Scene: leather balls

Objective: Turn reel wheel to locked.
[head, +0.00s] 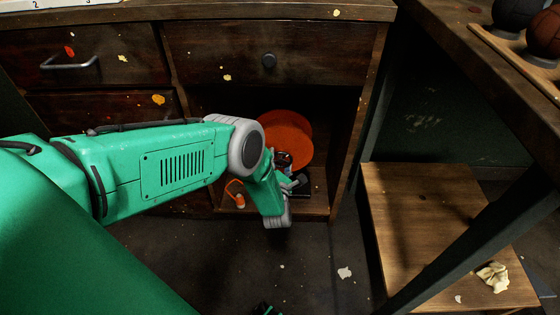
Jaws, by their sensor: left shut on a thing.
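The reel wheel (290,132) is a round orange-red disc standing upright inside the open cabinet compartment, seen in the head view. My left arm comes in from the left and bends down in front of the compartment. My left gripper (290,170) is at the lower part of the wheel, shut on it; my own wrist and the dark shade hide the exact grip. A dark base (303,184) shows below the wheel. I cannot read from the picture whether the wheel is locked.
An orange cord with a plug-like end (238,196) lies on the compartment floor left of my wrist. A wooden shelf (425,220) and a dark table leg (470,235) stand at the right. Balls sit on a board (505,45) at top right.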

